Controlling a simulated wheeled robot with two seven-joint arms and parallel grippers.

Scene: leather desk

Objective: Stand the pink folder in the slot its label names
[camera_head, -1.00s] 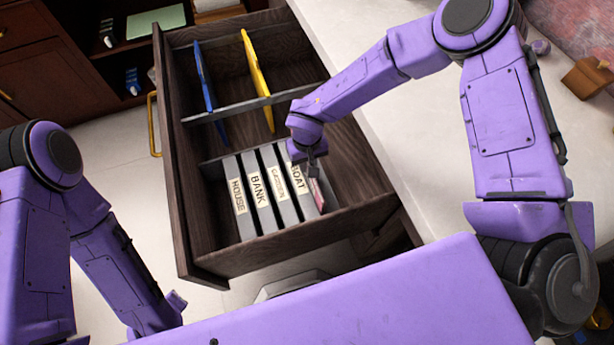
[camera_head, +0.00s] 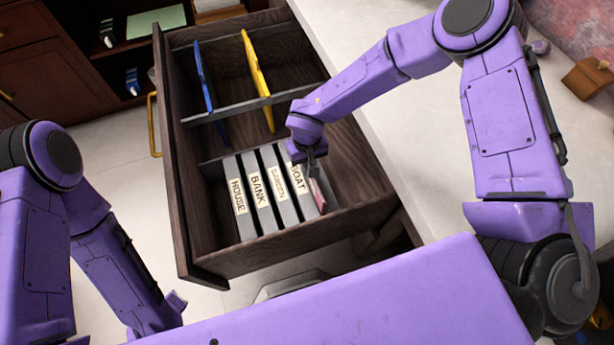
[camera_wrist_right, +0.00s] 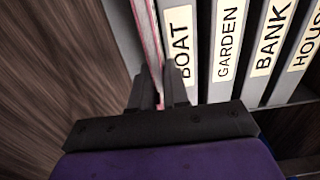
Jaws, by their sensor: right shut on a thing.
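The pink folder (camera_head: 319,195) is a thin upright edge low in the open drawer, just right of the grey divider labelled BOAT (camera_head: 299,181). My right gripper (camera_head: 313,165) is shut on it from above. In the right wrist view the folder (camera_wrist_right: 149,35) runs up from between the fingers (camera_wrist_right: 158,85), close beside the BOAT divider (camera_wrist_right: 183,60); whether they touch is unclear. The other dividers read GARDEN (camera_wrist_right: 227,45), BANK (camera_wrist_right: 269,40) and HOUSE (camera_wrist_right: 307,45). The folder's own label does not show. My left arm is at the left, its gripper out of view.
The dark wooden drawer (camera_head: 185,215) has a back compartment with a blue folder (camera_head: 205,80) and a yellow folder (camera_head: 256,75). Its right part near the gripper is empty. A pale desktop (camera_head: 450,150) lies to the right.

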